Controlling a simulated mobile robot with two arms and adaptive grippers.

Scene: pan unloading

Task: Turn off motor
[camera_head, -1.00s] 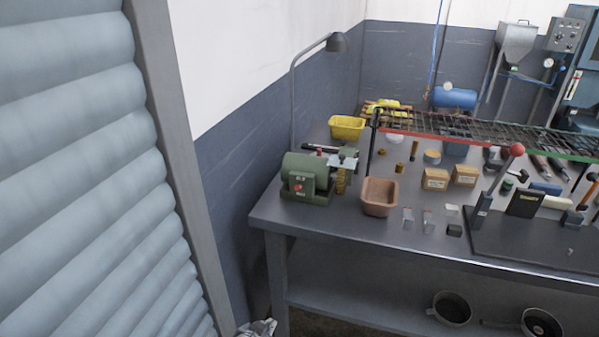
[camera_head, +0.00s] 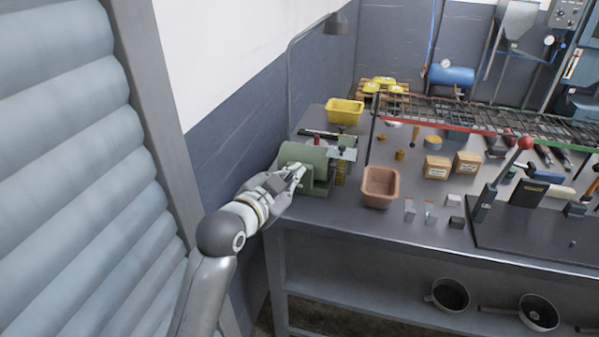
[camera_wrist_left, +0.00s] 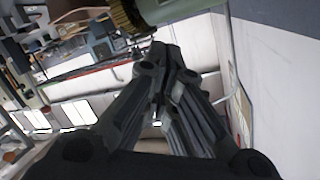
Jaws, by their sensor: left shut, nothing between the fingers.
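The green motor (camera_head: 305,155) stands at the left end of the grey workbench, with a brass-coloured brush wheel (camera_head: 340,172) on its right side. My left gripper (camera_head: 300,171) is at the front face of the motor, its fingers shut and empty. The gripper hides the front panel with the red button, so I cannot tell whether the fingertips touch it. In the left wrist view the shut fingers (camera_wrist_left: 160,60) point toward the green motor housing (camera_wrist_left: 175,8) at the top edge. My right gripper is not in view.
A brown bin (camera_head: 380,186) stands right of the motor and a yellow bin (camera_head: 345,111) behind it. A lamp (camera_head: 338,22) arches above. Small boxes (camera_head: 437,167) and a wire rack (camera_head: 470,114) fill the bench further right. A grey shutter (camera_head: 70,170) is at the left.

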